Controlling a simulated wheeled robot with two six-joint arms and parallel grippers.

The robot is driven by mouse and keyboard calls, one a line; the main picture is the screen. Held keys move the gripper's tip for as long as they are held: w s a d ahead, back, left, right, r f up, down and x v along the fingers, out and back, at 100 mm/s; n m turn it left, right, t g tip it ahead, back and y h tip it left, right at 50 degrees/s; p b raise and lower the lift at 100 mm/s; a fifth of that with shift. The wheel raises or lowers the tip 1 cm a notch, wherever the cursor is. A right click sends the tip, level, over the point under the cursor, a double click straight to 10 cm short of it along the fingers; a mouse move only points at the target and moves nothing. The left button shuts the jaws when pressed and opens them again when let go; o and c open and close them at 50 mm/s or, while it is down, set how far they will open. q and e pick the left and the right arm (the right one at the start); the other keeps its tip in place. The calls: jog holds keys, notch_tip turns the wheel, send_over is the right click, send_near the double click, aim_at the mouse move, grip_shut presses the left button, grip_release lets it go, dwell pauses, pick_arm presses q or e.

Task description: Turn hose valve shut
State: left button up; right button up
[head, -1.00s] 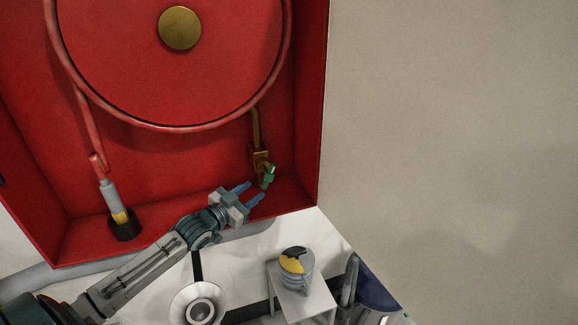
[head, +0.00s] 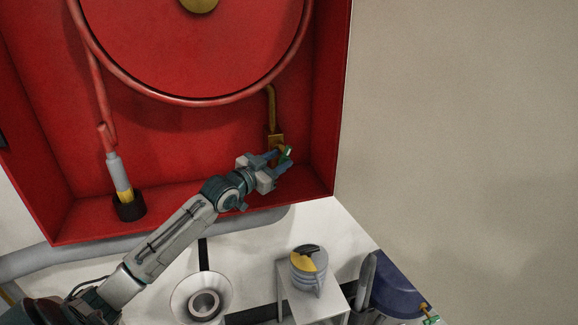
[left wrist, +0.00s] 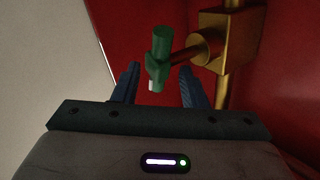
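The hose valve is a brass body (head: 276,140) low on the right of the red cabinet's back wall, under a brass pipe. It has a green handle (head: 288,151). In the left wrist view the brass body (left wrist: 228,40) is at upper right, and the green handle (left wrist: 160,58) stands near upright on a brass stem. My left gripper (head: 283,158) is at the handle; the left wrist view shows its blue fingers (left wrist: 161,88) apart, one on each side of the handle's lower end, with gaps. My right gripper is not in view.
The red cabinet (head: 342,100) has a side wall close right of the valve. A hose reel (head: 200,60) fills its upper part; a nozzle (head: 118,175) stands in a black holder at left. Below are a grey pipe (head: 150,238), a small stand (head: 315,302) and a blue drum (head: 398,290).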

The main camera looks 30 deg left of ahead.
aim_at(282, 159)
pick_arm(q)
jog(key=w, duration=0.1)
jog(key=w+b, duration=0.1)
jog(key=w, duration=0.1)
jog(key=shift+w+d+f+b, duration=0.1)
jog(key=shift+w+d+b, duration=0.05)
jog(key=shift+d+b, duration=0.2)
jog(key=shift+w+d+b, duration=0.1)
jog(key=shift+w+b, duration=0.25)
jog(key=shift+w, duration=0.4)
jog(key=shift+c, duration=0.5)
jog(key=c, duration=0.7)
grip_shut()
